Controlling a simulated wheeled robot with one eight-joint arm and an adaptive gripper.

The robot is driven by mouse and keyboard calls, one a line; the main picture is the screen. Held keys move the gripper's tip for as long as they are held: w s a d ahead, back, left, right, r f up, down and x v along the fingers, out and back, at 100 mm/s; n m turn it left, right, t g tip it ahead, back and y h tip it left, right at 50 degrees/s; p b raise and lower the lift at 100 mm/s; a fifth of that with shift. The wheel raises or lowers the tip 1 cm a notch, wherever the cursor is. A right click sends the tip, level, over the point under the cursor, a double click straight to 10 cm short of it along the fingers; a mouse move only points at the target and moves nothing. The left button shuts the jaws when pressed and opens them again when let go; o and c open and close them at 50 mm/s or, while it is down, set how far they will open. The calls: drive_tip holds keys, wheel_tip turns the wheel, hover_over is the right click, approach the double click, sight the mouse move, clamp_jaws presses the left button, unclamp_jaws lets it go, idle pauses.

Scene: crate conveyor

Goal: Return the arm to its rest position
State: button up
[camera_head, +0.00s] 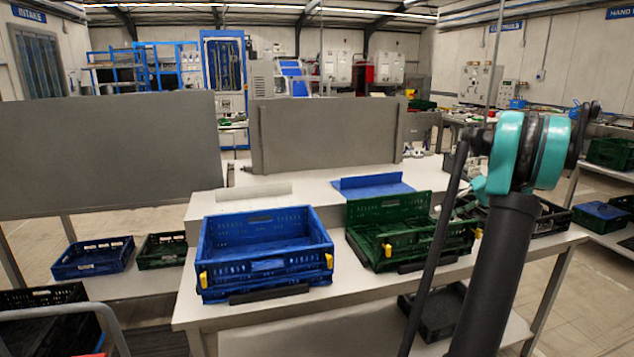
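My arm (497,270) rises from the bottom edge at the right of the head view. It is a thick dark link that ends in a teal-banded joint, and a thinner dark rod slopes down to its left and leaves the frame. The arm stands in front of the right end of the conveyor table (345,318) and hides part of it. I cannot make out my gripper or its fingers in this view. No held object can be seen.
An open blue crate (268,284) and a green crate (383,262) with a raised side stand on the table. Grey panels (325,135) rise behind. A dark crate (438,308) sits below, and more crates (92,258) stand at the left. Shelves with crates stand at the right.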

drive_tip(key=s+a+f+h, duration=0.35)
drive_tip(key=s+a, duration=0.25)
drive_tip(key=a, duration=0.3)
drive_tip(key=s+a+f+h, duration=0.2)
drive_tip(key=s+a+f, duration=0.35)
drive_tip(key=a, duration=0.35)
drive_tip(key=s+a+f+t+h, duration=0.1)
drive_tip(key=s+a+f+h, duration=0.1)
drive_tip(key=s+f, duration=0.3)
drive_tip(key=s+a+f+t+h, duration=0.1)
drive_tip(key=s+f, duration=0.4)
drive_tip(key=s, duration=0.8)
drive_tip(key=shift+s+a+f+h, duration=0.2)
drive_tip(key=shift+a+f+h, duration=0.05)
drive_tip(key=shift+a+h, duration=0.55)
